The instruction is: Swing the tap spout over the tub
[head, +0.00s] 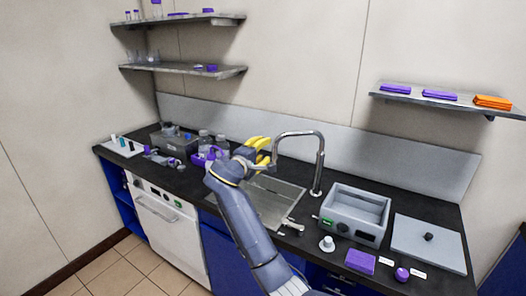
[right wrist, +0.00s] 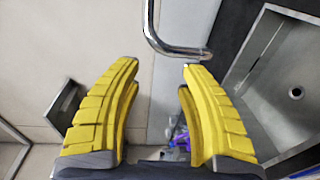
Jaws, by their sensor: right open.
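The chrome tap (head: 319,172) stands upright behind the sink, and its curved spout (head: 296,134) reaches left toward my right gripper. My right gripper (head: 266,152) is open, with yellow fingers at the spout's free end. In the right wrist view the spout (right wrist: 176,50) crosses at the top, its bent end close to the right fingertip; I cannot tell whether they touch. The grey open-topped tub (head: 328,211) stands on the counter right of the tap, and the spout points away from it. My left gripper is not in view.
The sink (head: 290,199) lies below the spout and also shows in the right wrist view (right wrist: 262,62). A grey lid-like plate (head: 440,250) lies right of the tub. A white knob-shaped piece (head: 327,244) and purple box (head: 360,262) sit in front. Bottles (head: 204,138) stand left of my gripper.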

